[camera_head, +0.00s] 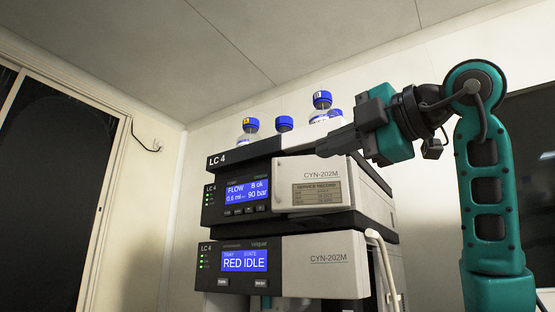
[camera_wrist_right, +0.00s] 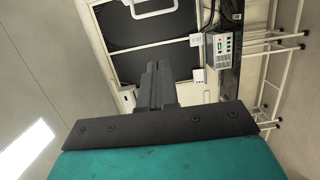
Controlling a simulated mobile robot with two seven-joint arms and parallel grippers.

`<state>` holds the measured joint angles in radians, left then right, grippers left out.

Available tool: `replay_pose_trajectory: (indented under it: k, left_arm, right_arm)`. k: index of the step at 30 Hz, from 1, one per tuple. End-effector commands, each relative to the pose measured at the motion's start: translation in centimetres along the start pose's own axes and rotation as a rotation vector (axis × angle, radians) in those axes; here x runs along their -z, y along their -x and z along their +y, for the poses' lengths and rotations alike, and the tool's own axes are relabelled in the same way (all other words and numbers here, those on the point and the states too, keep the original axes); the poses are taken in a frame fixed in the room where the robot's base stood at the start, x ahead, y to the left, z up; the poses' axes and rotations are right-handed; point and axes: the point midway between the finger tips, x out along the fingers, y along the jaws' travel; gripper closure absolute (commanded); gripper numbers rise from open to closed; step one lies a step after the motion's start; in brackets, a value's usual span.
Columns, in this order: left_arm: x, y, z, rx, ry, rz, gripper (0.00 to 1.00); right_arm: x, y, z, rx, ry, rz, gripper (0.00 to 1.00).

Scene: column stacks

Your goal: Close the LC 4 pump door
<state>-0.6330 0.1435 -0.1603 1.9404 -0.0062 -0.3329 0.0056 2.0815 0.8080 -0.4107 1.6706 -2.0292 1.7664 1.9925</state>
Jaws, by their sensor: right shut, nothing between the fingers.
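The LC 4 stack stands in the middle of the head view. The pump door (camera_head: 312,170) is the cream panel marked CYN-202M on the upper module, with a service record label. It appears to stand slightly off the module's front, with dark gaps around it; how far is hard to tell. The pump module's blue display (camera_head: 247,193) reads FLOW and 90 bar. My right gripper (camera_head: 322,150) is shut and empty, its tips near the door's upper edge; contact cannot be told. Its dark fingers also show in the wrist view (camera_wrist_right: 152,82). My left gripper is not in view.
Blue-capped bottles (camera_head: 284,124) stand on top of the stack. The lower module (camera_head: 325,262) shows RED IDLE, with a pale tube (camera_head: 382,258) along its right side. A dark window (camera_head: 50,170) is at left. A small grey box (camera_wrist_right: 223,44) shows in the wrist view.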

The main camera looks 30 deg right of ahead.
Motion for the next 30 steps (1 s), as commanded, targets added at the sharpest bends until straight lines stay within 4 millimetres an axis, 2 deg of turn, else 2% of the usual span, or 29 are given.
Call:
replay_pose_trajectory:
  k: [5, 15, 21, 30]
  left_arm:
    - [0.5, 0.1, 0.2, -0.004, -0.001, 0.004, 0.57]
    - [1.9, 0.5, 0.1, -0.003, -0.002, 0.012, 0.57]
    - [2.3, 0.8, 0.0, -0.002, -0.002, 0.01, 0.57]
    - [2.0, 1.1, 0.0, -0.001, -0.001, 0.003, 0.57]
  right_arm:
    - [0.1, -2.7, 0.0, 0.005, 0.001, 0.002, 1.0]
    - [0.1, -9.9, 0.1, 0.004, 0.003, 0.003, 1.0]
    - [-2.0, -11.8, 0.1, 0.002, 0.001, 0.001, 1.0]
    - [-2.8, -12.5, 0.0, 0.0, 0.003, 0.001, 1.0]
